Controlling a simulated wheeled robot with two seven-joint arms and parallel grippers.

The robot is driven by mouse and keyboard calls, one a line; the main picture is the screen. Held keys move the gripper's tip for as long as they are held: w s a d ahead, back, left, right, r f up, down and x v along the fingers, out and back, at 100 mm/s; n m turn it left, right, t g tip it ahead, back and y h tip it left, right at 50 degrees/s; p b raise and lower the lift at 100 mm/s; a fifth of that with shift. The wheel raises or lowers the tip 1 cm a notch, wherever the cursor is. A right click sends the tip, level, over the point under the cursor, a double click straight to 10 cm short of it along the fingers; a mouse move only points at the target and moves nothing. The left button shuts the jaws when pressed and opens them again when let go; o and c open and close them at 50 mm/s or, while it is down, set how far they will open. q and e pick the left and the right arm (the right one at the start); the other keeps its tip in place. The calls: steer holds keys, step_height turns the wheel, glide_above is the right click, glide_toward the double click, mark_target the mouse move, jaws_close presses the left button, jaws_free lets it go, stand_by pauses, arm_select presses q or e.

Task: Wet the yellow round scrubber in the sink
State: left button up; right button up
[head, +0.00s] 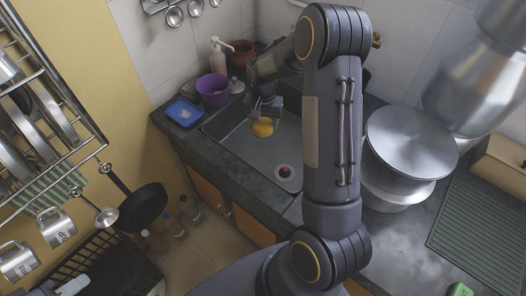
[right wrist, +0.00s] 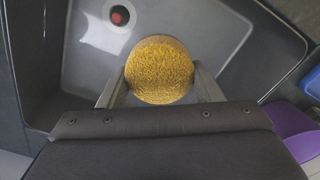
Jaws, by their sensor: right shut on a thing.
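The yellow round scrubber (head: 263,128) is held over the sink basin by my right gripper (head: 265,108). In the right wrist view the scrubber (right wrist: 160,70) sits between the two fingers of the right gripper (right wrist: 160,84), which are shut on its sides. The grey sink (head: 240,143) lies below it, with a dark drain that has a red centre (head: 284,171). The drain also shows in the right wrist view (right wrist: 119,15). I cannot tell how far the scrubber is above the sink floor. My left gripper is not in view.
A purple pot (head: 212,91), a blue box (head: 184,112) and a white pump bottle (head: 218,58) stand by the sink's left and back. A black pan (head: 140,207) hangs at the left.

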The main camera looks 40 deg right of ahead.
mark_target(263, 123)
steer(key=shift+r, duration=0.1)
steer(key=shift+r+p, duration=1.4)
steer(key=shift+r, duration=0.55)
steer(key=shift+a+f, duration=0.1)
steer(key=shift+a, duration=0.05)
